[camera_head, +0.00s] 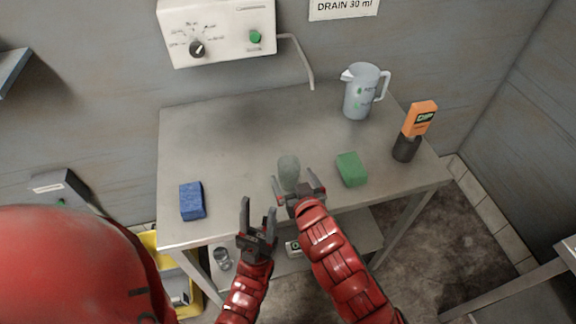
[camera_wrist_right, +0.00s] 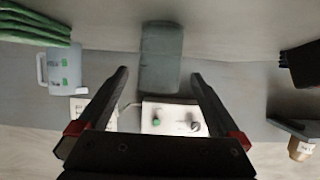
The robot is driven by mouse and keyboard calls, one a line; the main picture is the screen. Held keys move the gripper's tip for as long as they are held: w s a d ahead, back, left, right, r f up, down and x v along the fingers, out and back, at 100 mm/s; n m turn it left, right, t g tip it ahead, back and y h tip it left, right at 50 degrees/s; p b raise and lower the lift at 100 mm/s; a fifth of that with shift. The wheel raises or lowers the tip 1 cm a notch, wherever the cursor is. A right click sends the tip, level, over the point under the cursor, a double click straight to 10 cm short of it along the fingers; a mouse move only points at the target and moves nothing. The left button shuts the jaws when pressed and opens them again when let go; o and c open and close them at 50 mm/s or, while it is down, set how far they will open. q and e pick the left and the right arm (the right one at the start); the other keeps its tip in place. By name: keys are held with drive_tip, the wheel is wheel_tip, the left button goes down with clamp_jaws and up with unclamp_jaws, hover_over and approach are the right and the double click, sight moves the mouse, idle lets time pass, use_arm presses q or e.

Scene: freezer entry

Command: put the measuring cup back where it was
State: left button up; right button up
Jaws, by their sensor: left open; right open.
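A clear jug with a handle and green marks (camera_head: 358,95), which looks like the measuring cup, stands upright at the back right of the steel table. It also shows at the left of the right wrist view (camera_wrist_right: 66,70). A grey-green translucent tumbler (camera_head: 289,170) stands near the table's front middle. My right gripper (camera_head: 294,182) is open, just in front of the tumbler. In the right wrist view the tumbler (camera_wrist_right: 162,58) lies between the finger lines; contact cannot be told. My left gripper (camera_head: 258,212) is open and empty at the table's front edge.
A green sponge (camera_head: 351,169) lies right of the tumbler, a blue sponge (camera_head: 192,201) at front left. An orange device in a black holder (camera_head: 406,146) stands at right. A white control box (camera_head: 218,32) with a thin spout hangs above. The table's left middle is clear.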

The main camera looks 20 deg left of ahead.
drive_tip(key=p+v, duration=0.2)
drive_tip(key=v, duration=0.1)
drive_tip(key=shift+r, duration=0.25)
drive_tip(key=shift+p+v, duration=0.45)
drive_tip(key=shift+v, duration=0.3)
drive_tip(key=shift+s+f, duration=0.1)
drive_tip(key=shift+f, duration=0.1)
